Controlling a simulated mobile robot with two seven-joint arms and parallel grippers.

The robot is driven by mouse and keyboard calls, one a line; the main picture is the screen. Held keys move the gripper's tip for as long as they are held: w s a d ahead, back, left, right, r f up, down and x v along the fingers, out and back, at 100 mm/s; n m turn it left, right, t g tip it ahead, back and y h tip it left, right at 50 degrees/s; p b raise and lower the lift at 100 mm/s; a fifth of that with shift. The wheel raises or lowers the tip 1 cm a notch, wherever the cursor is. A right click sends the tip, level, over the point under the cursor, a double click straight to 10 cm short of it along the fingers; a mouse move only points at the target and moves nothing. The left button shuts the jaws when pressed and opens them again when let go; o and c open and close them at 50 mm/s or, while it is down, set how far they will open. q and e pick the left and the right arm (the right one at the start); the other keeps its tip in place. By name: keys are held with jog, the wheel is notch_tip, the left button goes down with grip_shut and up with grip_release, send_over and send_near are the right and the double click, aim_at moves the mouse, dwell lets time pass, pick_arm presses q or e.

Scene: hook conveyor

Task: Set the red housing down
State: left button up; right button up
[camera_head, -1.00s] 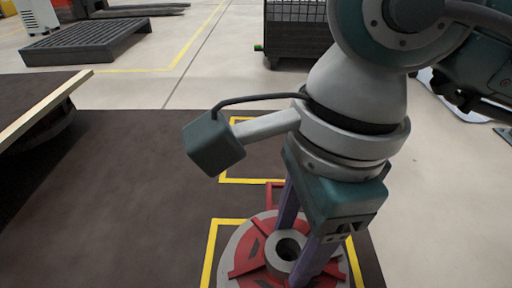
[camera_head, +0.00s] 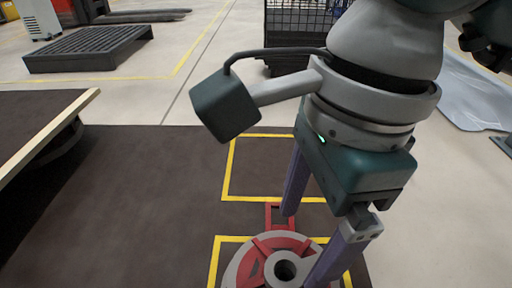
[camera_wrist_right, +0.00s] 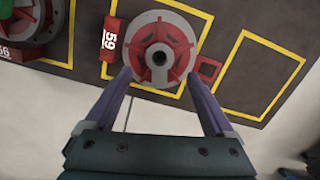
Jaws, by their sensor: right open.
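The red housing (camera_head: 262,268), a round red and grey part with a grey hub and a dark centre hole, rests on the dark mat inside a yellow outline at the bottom of the head view. It also shows in the right wrist view (camera_wrist_right: 140,45). My right gripper (camera_head: 300,245) is open, its purple fingers spread above the housing. In the right wrist view the fingertips (camera_wrist_right: 158,76) lie on either side of the hub's near side, apart from it. My left gripper is not in view.
An empty yellow-outlined space (camera_head: 268,165) lies beyond the housing. In the right wrist view a red tag marked 59 (camera_wrist_right: 110,38) and another housing (camera_wrist_right: 25,25) lie to the left. A wood-edged platform (camera_head: 45,125) is at left; a black pallet (camera_head: 90,48) stands behind.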

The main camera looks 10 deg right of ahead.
pick_arm(q)
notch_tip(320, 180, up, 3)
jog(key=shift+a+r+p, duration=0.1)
jog(key=shift+p, duration=0.9)
pick_arm(e)
jog(key=r, duration=0.5)
jog(key=shift+d+r, duration=0.35)
jog(key=shift+a, duration=0.1)
